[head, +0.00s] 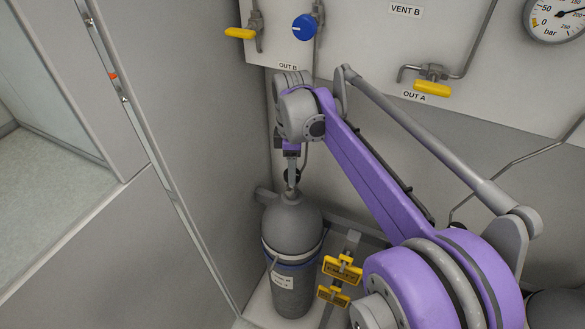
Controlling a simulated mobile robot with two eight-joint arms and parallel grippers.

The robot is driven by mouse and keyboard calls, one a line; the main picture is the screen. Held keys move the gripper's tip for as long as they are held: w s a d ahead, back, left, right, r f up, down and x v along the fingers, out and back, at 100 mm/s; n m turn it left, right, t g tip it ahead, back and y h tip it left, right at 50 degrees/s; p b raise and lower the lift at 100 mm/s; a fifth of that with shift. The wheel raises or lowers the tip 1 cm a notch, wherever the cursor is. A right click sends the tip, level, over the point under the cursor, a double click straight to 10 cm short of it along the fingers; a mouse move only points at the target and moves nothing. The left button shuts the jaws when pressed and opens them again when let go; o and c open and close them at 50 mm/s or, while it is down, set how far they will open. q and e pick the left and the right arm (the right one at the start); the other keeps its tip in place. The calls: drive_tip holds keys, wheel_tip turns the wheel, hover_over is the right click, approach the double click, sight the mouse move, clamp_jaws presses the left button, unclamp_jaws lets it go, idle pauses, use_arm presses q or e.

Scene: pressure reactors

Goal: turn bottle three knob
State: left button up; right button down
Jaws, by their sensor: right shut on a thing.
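A dark grey gas bottle (291,226) stands upright in the corner, with a strap around it and a white label too small to read. The black knob (286,177) sits on top of the bottle, partly hidden by my gripper. My right gripper (292,182) reaches down from above and is shut on this knob. My right arm comes in from the lower right and bends over the bottle. My left gripper is out of view.
The wall panel above has a blue knob (304,27), yellow valve handles (432,89) and a pressure gauge (557,18). A grey wall (120,240) is close on the left. Another dark bottle (556,309) shows at the lower right.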

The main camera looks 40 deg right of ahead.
drive_tip(key=shift+n, duration=0.5)
drive_tip(key=shift+c, duration=1.3)
unclamp_jaws()
drive_tip(key=shift+r, duration=0.1)
wheel_tip(320, 180, up, 11)
drive_tip(key=shift+p, duration=0.35)
drive_tip(key=shift+f, duration=0.2)
